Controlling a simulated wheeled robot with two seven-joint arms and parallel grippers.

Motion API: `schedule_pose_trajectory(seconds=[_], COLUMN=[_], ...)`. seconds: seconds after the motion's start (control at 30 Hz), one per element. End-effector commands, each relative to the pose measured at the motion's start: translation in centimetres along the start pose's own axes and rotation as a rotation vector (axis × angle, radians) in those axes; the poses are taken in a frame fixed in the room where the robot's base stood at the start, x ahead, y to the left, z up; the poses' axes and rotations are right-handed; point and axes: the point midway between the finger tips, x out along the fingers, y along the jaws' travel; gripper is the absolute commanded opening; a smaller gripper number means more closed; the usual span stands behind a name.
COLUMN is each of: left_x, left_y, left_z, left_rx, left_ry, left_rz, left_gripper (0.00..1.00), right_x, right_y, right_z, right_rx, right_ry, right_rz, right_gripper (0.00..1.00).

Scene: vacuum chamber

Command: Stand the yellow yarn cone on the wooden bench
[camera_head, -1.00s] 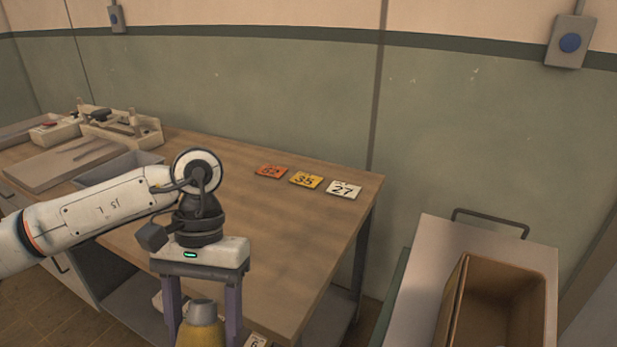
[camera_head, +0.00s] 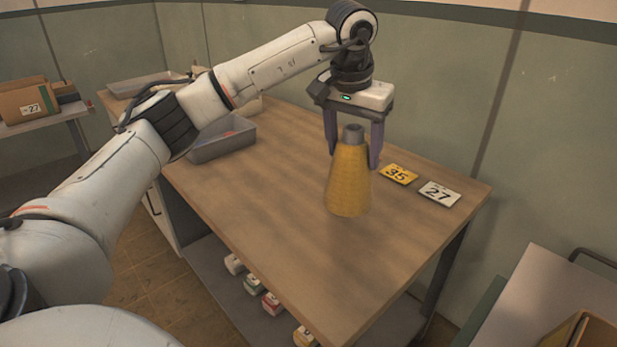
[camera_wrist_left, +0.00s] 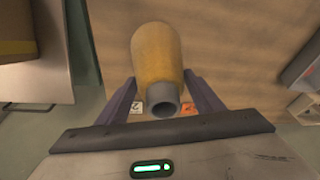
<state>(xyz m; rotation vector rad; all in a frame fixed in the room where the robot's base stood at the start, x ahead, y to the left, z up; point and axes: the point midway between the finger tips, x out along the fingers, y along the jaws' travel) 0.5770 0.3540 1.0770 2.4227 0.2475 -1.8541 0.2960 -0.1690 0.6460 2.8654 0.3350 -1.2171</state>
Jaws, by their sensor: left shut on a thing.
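The yellow yarn cone (camera_head: 349,188) is upright, wide end down, its grey tip between the fingers of my left gripper (camera_head: 353,156). My left gripper is shut on the cone near its top. In the head view the cone is over the wooden bench (camera_head: 255,205); I cannot tell whether its base touches the top. In the left wrist view the cone (camera_wrist_left: 156,55) stretches away from my left gripper (camera_wrist_left: 163,98), with the bench top (camera_wrist_left: 235,45) behind it. My right gripper is not in view.
A yellow card 35 (camera_head: 398,174) and a white card 27 (camera_head: 440,193) lie right of the cone. A grey tray (camera_head: 222,140) sits at the bench's left. Several small boxes are on the lower shelf (camera_head: 235,290). The bench's front half is clear.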

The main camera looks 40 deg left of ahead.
Motion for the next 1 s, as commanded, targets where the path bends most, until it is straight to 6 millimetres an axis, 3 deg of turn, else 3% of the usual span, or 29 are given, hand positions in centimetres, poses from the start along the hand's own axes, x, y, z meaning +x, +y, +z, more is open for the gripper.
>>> schedule_pose_trajectory(seconds=[0.3, 0.53, 0.7, 1.0], left_x=[4.6, 6.3, 8.7, 9.2], left_y=[-0.4, -0.2, -0.1, -0.1], left_z=[0.9, 1.4, 2.0, 2.1], left_rx=[-0.005, -0.003, -0.004, -0.004], left_ry=[0.014, 0.014, 0.012, 0.016], left_rz=[-0.005, -0.005, -0.005, -0.004], left_gripper=[0.15, 0.15, 0.15, 0.15], right_x=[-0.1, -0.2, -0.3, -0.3], right_y=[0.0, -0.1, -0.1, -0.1], right_z=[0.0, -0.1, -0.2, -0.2], right_rx=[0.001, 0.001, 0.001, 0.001], right_ry=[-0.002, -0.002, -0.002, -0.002], right_rz=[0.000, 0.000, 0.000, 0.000], right_gripper=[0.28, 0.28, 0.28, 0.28])
